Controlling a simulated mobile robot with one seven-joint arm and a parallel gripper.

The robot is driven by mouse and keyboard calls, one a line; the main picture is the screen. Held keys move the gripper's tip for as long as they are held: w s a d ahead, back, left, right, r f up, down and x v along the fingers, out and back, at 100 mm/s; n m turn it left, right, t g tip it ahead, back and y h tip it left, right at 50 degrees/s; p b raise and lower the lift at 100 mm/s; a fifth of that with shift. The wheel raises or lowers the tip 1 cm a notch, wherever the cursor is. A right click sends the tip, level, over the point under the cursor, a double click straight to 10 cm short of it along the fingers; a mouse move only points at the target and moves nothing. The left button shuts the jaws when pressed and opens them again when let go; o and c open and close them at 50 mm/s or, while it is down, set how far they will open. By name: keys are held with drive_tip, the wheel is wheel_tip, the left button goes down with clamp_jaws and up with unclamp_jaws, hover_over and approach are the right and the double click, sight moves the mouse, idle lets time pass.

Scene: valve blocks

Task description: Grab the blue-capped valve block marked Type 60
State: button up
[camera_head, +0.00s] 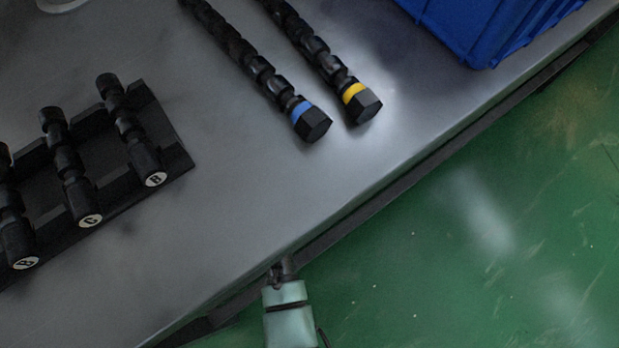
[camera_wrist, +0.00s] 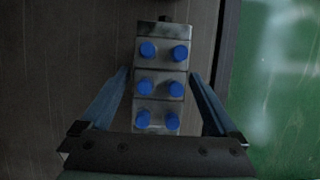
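In the wrist view, a grey metal valve block (camera_wrist: 162,68) with several blue caps lies upright in the picture, near the table's right edge. My gripper (camera_wrist: 160,73) shows its two blue fingers, one on each side of the block. The fingers are apart, with narrow gaps to the block's sides near the tips, so it is open around or just above the block. I cannot tell the height between them. No Type 60 marking is readable. The head view does not show the valve block.
In the head view, the grey table (camera_head: 230,195) holds two black shafts, one with a blue band (camera_head: 301,111) and one with a yellow band (camera_head: 353,93). A black rack (camera_head: 172,140) with several shafts is at left, a blue crate (camera_head: 480,30) at top right. Green floor lies beyond the edge.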

clamp_jaws()
drive_tip(key=shift+w+r, duration=0.15)
